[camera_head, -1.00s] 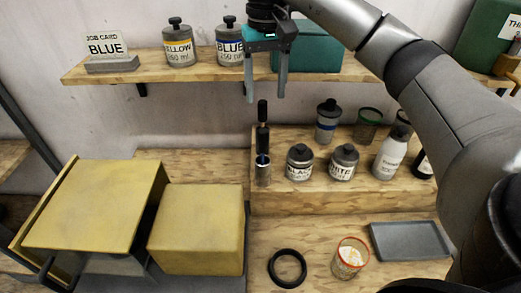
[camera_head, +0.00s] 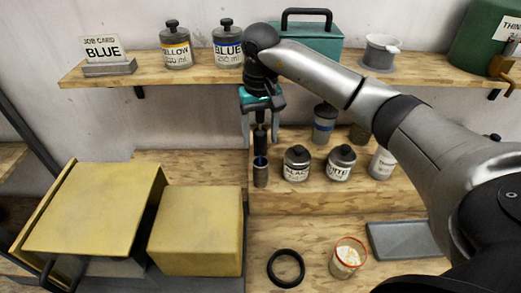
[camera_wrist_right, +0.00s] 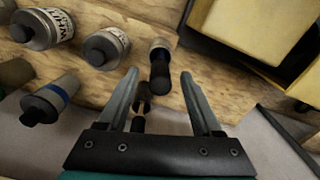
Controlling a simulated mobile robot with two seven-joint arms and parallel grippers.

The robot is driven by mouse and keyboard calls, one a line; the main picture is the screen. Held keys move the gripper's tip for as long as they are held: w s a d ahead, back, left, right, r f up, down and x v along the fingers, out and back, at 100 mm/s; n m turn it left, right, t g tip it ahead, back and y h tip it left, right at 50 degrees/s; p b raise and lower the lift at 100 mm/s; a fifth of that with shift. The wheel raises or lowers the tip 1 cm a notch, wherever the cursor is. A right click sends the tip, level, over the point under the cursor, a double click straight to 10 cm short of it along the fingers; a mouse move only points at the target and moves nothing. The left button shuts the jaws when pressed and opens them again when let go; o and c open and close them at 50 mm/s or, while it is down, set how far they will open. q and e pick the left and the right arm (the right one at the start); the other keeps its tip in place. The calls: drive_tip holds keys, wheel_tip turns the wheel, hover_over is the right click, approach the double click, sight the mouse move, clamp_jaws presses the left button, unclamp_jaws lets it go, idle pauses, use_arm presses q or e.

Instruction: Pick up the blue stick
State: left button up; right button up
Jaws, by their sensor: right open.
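The blue stick (camera_head: 260,162) appears to be the slim upright tool with a black handle, a thin blue band and a grey lower end. It stands at the left end of the raised wooden step. In the wrist view its dark handle (camera_wrist_right: 161,80) lies between my fingers. My right gripper (camera_head: 261,138) points down over the stick, open, with one finger on each side of the handle. The open fingers also show in the wrist view (camera_wrist_right: 159,77), with gaps beside the handle. My left gripper is not in view.
A black-lidded jar (camera_head: 297,164) and a white-labelled jar (camera_head: 340,163) stand just right of the stick. The upper shelf (camera_head: 140,75) overhangs behind my gripper. Yellow boxes (camera_head: 195,230) stand lower left. A black ring (camera_head: 286,268) and orange-rimmed cup (camera_head: 347,258) lie below.

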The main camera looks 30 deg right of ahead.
drive_tip(key=shift+f, duration=0.6)
clamp_jaws()
